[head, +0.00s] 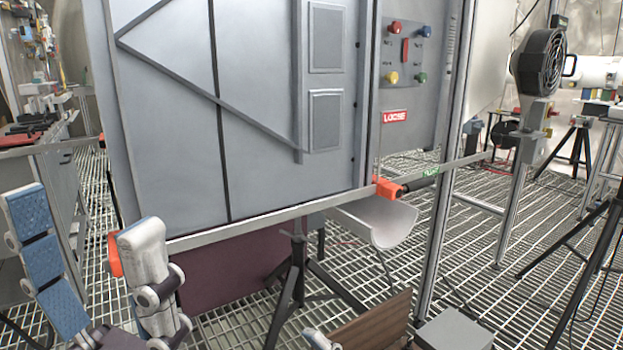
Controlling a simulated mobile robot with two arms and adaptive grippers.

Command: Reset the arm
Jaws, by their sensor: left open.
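My left gripper (80,220) is at the lower left of the head view. It is open. One finger has a blue segmented pad, and the other is pale grey and white with dark joints. No object shows between the fingers. The pale finger's tip overlaps the left end of a horizontal metal rail in the picture; I cannot tell if they touch. An orange piece shows just beside that finger.
A large grey panel (260,120) with a diagonal brace fills the middle. An orange clamp (388,188) sits on the metal rail (280,214). A button panel (408,75), a "LOOSE" sign (395,116), a black fan (540,64) and tripods stand right. The floor is metal grating.

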